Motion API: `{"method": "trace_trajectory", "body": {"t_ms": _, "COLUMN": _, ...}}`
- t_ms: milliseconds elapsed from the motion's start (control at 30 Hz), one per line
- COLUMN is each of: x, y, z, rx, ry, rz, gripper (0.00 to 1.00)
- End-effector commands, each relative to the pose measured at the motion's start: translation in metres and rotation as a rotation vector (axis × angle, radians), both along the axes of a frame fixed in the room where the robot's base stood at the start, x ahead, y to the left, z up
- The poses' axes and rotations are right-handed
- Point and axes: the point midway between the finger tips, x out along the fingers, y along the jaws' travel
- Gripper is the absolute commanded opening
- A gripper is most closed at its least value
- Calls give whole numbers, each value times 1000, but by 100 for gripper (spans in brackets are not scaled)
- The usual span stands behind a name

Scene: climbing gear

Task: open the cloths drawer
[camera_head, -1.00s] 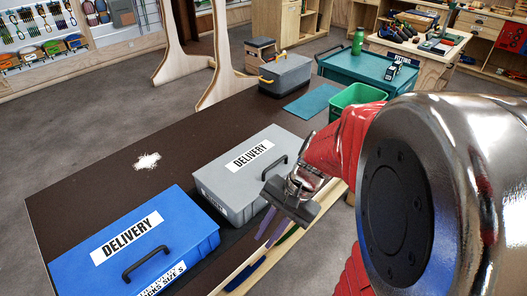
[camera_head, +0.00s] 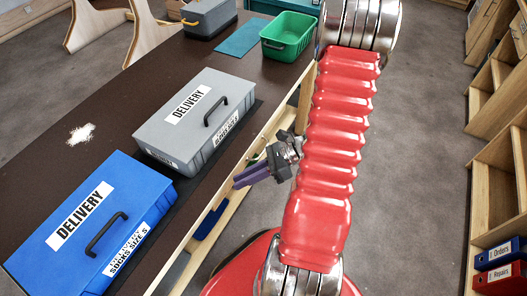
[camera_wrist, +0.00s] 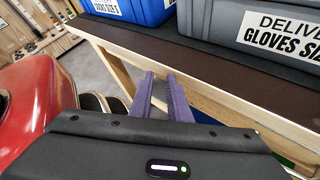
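My gripper (camera_head: 252,174) hangs beside the long edge of the dark-topped workbench, below the top's level. Its two purple fingers also show in the wrist view (camera_wrist: 160,98), pointing at the bench's wooden side. There is a narrow gap between them with nothing in it. No drawer labelled for cloths can be made out in either view. Below the bench top runs a light wooden rail (camera_head: 226,207), with an open space behind and under it where blue and green things partly show.
On the bench top (camera_head: 85,165) stand a blue delivery box (camera_head: 85,235) and a grey delivery box (camera_head: 195,118), both closed. A green bin (camera_head: 287,38) and a grey toolbox (camera_head: 208,17) are farther back. Wooden shelving (camera_head: 495,180) stands at right; grey floor (camera_head: 420,170) between is clear.

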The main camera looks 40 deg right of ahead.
Motion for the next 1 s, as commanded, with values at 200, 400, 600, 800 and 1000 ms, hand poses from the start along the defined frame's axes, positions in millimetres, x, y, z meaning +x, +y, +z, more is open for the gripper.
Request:
{"method": "trace_trajectory", "body": {"t_ms": 200, "x": -2, "y": -23, "z": -31, "rx": 186, "ry": 87, "rz": -241, "gripper": 16}}
{"method": "trace_trajectory", "body": {"t_ms": 400, "x": 1, "y": -50, "z": -58, "rx": 391, "ry": 171, "rz": -497, "gripper": 16}}
{"method": "trace_trajectory", "body": {"t_ms": 600, "x": 7, "y": -90, "z": -86, "rx": 660, "ry": 259, "rz": -798, "gripper": 16}}
{"method": "trace_trajectory", "body": {"t_ms": 800, "x": 5, "y": -143, "z": -119, "rx": 986, "ry": 325, "rz": -1113, "gripper": 16}}
{"method": "trace_trajectory", "body": {"t_ms": 1000, "x": -6, "y": -180, "z": -144, "rx": 1215, "ry": 341, "rz": -1308, "gripper": 16}}
